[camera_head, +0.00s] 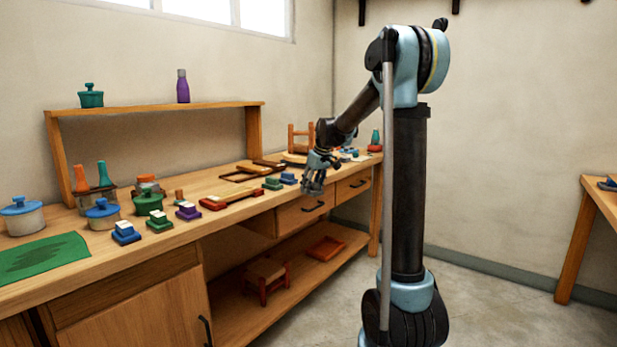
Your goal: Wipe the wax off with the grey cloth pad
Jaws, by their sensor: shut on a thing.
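My gripper (312,186) hangs beyond the bench's front edge, near the right end of the bench, with its fingers pointing down. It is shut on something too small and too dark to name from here. I cannot make out the grey cloth pad as a separate thing.
The long wooden bench (240,206) holds blue, green and purple blocks, lidded pots (22,216), a red tray (225,200) and a green mat (42,257). A raised shelf (150,107) stands at the back left. A second table (601,200) is at far right. Open floor lies between.

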